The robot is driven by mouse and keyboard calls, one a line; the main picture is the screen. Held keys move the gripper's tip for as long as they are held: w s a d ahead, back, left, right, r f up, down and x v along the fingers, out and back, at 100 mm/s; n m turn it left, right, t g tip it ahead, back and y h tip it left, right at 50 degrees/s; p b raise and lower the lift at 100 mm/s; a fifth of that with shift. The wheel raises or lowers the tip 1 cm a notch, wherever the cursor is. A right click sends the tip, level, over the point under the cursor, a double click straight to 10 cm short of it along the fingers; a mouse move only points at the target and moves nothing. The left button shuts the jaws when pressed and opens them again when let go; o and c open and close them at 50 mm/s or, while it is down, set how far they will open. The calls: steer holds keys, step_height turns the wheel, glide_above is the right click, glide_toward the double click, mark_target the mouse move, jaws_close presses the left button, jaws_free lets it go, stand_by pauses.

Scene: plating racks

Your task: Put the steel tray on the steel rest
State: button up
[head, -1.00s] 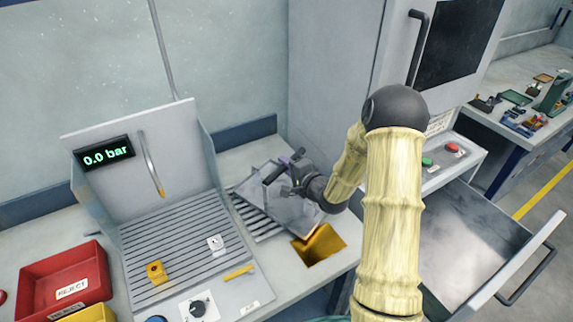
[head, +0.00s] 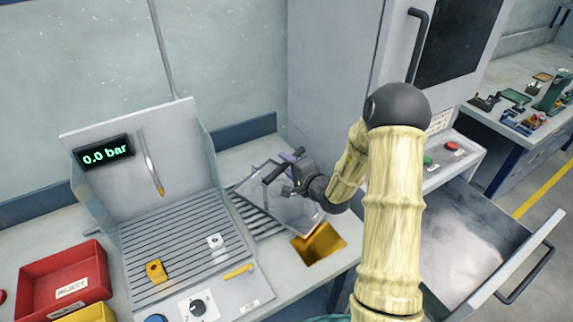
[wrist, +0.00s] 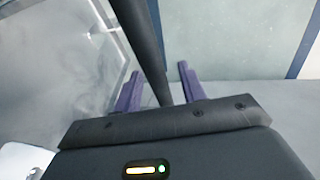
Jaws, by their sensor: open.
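The steel tray (head: 292,212) is a shiny, shallow pan with a dark bar handle (head: 273,173). It lies askew over the slatted steel rest (head: 252,217), on the bench right of the pressure station. The rest's slats show at the tray's left side; the tray hides the others, so I cannot tell how fully it is seated. My gripper (head: 289,168) is open at the handle above the tray. In the wrist view its purple fingers (wrist: 159,88) stand apart on either side of the dark bar, and the tray (wrist: 62,65) fills the left.
A square golden opening (head: 320,244) is in the bench just in front of the tray. A ribbed station (head: 165,245) with small blocks stands left, beside a red reject bin (head: 62,280). An open drawer (head: 465,250) is at right, below a tall cabinet (head: 335,80).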

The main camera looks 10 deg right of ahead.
steer(key=b+v, duration=0.3)
steer(key=v, duration=0.8)
steer(key=shift+s, duration=0.2)
steer(key=s+a+f+n+g+y, duration=0.2)
steer(key=s+a+n+g+y, duration=0.3)
steer(key=s+a+g, duration=0.7)
steer(key=s+d+f+n+g+h, duration=0.2)
steer(key=s+d+n+g+h, duration=0.1)
steer(key=s+n+h, duration=0.4)
steer(key=d+r+t+h, duration=0.1)
steer(key=w+d+t+h, duration=0.1)
steer(key=d, duration=0.1)
steer(key=w+d+r+t+h, duration=0.1)
steer(key=h, duration=0.1)
steer(key=shift+d+r+n, duration=0.35)
steer(key=shift+d+n, duration=0.05)
